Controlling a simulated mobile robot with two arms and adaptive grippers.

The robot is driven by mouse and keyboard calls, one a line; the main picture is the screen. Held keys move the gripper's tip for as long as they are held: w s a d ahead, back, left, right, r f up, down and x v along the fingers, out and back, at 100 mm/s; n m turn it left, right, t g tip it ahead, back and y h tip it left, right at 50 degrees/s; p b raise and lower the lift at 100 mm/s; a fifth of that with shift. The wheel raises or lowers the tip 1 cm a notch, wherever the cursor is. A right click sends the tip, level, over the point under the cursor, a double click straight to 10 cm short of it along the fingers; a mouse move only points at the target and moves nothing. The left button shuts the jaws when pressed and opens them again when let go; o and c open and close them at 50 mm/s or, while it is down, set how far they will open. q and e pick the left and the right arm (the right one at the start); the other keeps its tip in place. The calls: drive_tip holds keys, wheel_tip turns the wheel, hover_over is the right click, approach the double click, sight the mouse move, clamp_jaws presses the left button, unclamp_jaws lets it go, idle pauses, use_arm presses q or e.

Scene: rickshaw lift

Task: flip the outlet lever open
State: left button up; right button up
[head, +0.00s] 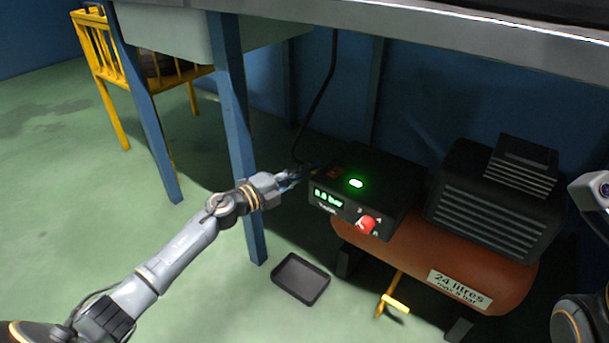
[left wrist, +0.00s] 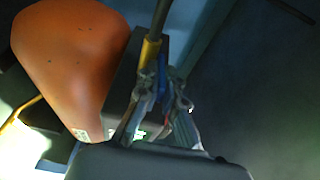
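The compressor's black control box (head: 345,222) shows a green "0.0 bar" display, a lit green button and a red knob. In the left wrist view a yellow fitting (left wrist: 151,51) joins a dark hose to the side of the box. A small blue piece (left wrist: 163,82), which looks like the outlet lever, sits beside the fitting. My left gripper (head: 292,175) is at the box's left side. In the left wrist view its fingers (left wrist: 164,90) are apart, with the blue piece between them; contact cannot be told. The lever is not clear in the head view. My right gripper is not in view.
The orange tank (head: 420,255) has a yellow handle (head: 395,303) underneath, and a black motor (head: 497,200) on top. A dark tray (head: 300,280) lies on the floor. A blue table leg (head: 238,140) stands close behind my left forearm. The tabletop edge (head: 420,32) is overhead.

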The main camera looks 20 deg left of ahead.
use_arm(q)
drive_tip(key=o, duration=0.4)
drive_tip(key=shift+o, duration=0.2)
drive_tip(key=v, duration=1.2)
drive_tip(key=shift+c, duration=0.4)
